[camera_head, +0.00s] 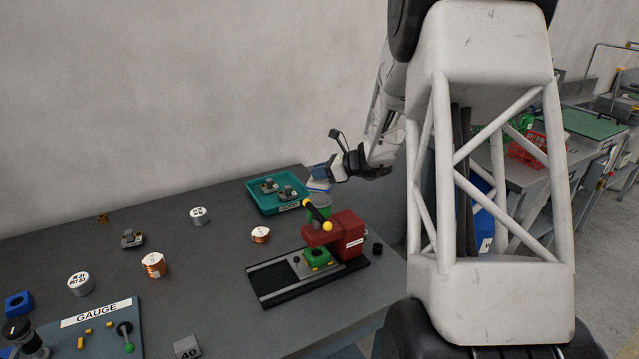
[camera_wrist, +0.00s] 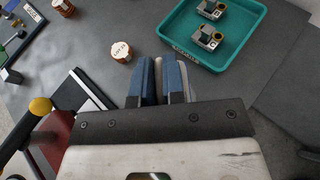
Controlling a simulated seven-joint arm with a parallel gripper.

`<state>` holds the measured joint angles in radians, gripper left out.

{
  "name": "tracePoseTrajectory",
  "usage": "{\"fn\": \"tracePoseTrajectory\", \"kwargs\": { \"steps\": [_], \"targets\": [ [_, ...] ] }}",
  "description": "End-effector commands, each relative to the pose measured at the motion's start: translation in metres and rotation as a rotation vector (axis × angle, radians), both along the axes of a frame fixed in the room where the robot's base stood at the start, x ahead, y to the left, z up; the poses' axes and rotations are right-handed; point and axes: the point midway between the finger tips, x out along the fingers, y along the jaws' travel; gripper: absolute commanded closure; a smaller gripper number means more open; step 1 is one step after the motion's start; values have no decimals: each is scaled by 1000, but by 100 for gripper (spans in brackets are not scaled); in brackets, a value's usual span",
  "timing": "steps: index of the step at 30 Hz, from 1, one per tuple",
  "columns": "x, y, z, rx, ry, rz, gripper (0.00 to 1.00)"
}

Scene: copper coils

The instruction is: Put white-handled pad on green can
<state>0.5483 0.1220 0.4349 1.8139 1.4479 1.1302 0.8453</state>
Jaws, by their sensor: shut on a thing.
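My gripper (camera_head: 320,178), with blue fingertips, is shut on the white-handled pad (camera_head: 318,187), a small pale piece just below the fingertips in the head view. In the wrist view my gripper (camera_wrist: 159,82) shows a thin pale strip of the pad's handle (camera_wrist: 159,68) between its blue fingers. The green can (camera_head: 319,213) stands behind the red press, partly hidden by the press lever. The pad appears above the can, with a small gap in the head view. The can is hidden behind my gripper in the wrist view.
A red press (camera_head: 345,232) with a yellow-knobbed lever stands in front of the can. A teal tray (camera_head: 262,207) with grey parts lies behind and left; it also shows in the wrist view (camera_wrist: 196,58). Copper coils (camera_head: 154,265) and a gauge board (camera_head: 75,335) lie further left.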

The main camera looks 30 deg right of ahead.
Motion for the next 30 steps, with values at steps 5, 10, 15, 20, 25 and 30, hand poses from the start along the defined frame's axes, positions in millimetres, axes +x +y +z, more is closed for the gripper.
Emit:
{"fn": "tracePoseTrajectory", "kwargs": {
  "steps": [5, 10, 15, 20, 25, 30],
  "targets": [
    [0, 0, 1, -1, -1, 0, 100],
    [0, 0, -3, 0, 0, 0, 100],
    [0, 0, -18, 2, 1, -1, 100],
    [0, 0, -33, 1, 1, 0, 100],
    [0, 0, -37, -1, -1, 0, 100],
    [0, 0, -37, -1, -1, 0, 100]
  ]
}}
